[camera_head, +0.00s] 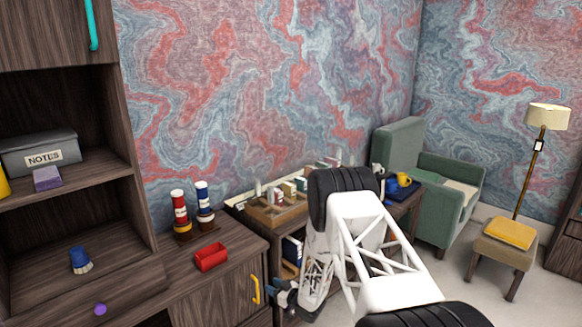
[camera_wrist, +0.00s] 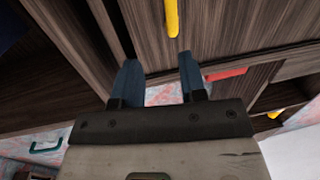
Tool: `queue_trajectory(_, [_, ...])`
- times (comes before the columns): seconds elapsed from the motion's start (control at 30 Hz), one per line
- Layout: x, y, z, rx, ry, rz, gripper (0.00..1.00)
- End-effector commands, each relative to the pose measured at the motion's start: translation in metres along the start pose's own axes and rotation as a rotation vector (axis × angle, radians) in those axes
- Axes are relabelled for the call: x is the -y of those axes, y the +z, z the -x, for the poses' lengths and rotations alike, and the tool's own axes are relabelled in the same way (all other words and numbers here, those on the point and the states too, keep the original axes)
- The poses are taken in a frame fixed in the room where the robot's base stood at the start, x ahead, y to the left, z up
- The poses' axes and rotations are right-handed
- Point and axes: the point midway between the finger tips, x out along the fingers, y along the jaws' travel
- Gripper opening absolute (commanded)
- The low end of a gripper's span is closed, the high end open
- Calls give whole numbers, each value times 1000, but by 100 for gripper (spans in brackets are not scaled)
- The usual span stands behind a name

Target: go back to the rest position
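My gripper (camera_head: 284,296) is low in the head view, beside my white arm and in front of the dark wooden cabinet (camera_head: 222,300) with the yellow handle (camera_head: 255,289). In the wrist view my gripper (camera_wrist: 160,72) shows two blue-grey fingers held apart with nothing between them. Dark wood and a yellow handle (camera_wrist: 171,18) lie beyond the fingertips. The fingers are small and partly unclear in the head view.
A red tray (camera_head: 211,258) and two bottle stacks stand on the cabinet top. A wooden organiser (camera_head: 275,213) with small items sits on the desk behind my arm. A shelf unit (camera_head: 126,120) rises at left. A green armchair (camera_head: 405,150) and yellow-topped stool (camera_head: 508,233) stand right.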

Motion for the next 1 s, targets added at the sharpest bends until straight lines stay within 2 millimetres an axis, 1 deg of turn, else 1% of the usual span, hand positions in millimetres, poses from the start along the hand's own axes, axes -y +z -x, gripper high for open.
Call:
queue_trajectory(0.03, [-5,-12,0,12,15,8,38])
queue_trajectory(0.17, [-19,-42,5,61,64,27,38])
queue_trajectory(0.2, [-23,-53,7,78,81,33,38])
queue_trajectory(0.27, [-30,-68,11,104,108,40,38])
queue_trajectory(0.4, [-43,-103,22,165,168,53,38])
queue_trajectory(0.47, [-48,-117,28,191,195,56,38])
queue_trajectory(0.6, [-58,-153,43,249,255,62,38])
queue_trajectory(0.77, [-65,-191,64,315,322,62,38])
queue_trajectory(1.0, [-69,-245,102,413,420,49,38])
